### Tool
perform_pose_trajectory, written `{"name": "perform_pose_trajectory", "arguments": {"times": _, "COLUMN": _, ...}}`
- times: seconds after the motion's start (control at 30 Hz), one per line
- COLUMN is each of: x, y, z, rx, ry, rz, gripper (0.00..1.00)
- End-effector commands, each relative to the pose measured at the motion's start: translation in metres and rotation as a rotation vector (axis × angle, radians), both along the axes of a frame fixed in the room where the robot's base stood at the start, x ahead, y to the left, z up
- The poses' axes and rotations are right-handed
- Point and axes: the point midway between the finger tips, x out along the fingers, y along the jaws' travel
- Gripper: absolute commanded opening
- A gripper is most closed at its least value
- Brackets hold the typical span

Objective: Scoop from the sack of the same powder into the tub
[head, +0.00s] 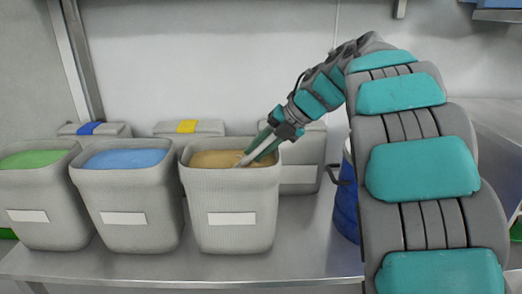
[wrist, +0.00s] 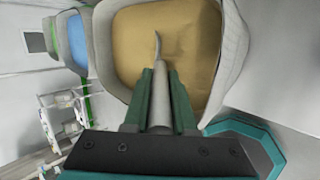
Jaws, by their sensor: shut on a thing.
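Three grey sacks stand in a row on the steel bench. One holds green powder (head: 34,158), one blue powder (head: 126,158) and one tan powder (head: 212,159). My gripper (head: 262,144) is tilted down over the right-hand sack (head: 234,200). It is shut on the scoop (head: 258,147), whose tip is at the tan powder. In the wrist view the scoop's handle (wrist: 160,95) lies between the green fingers, and its thin curved end is over the tan powder (wrist: 185,50). How deep the tip sits is hard to tell. I cannot make out a tub for certain.
Behind the sacks stand grey containers, one with a blue tag (head: 89,128), one with a yellow tag (head: 187,126). A blue drum (head: 346,208) stands right of the sacks, partly hidden by my arm. The bench front (head: 290,262) is bare.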

Motion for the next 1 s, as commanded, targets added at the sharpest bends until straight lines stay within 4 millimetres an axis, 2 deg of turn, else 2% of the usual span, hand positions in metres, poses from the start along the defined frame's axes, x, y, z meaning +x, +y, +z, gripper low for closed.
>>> {"name": "perform_pose_trajectory", "arguments": {"times": 0.1, "x": 0.000, "y": -0.002, "z": 0.013, "rx": 0.002, "ry": -0.003, "rz": -0.002, "gripper": 0.00}}
{"name": "perform_pose_trajectory", "arguments": {"times": 1.0, "x": -0.002, "y": -0.007, "z": 0.067, "rx": 0.071, "ry": -0.024, "rz": -0.001, "gripper": 0.00}}
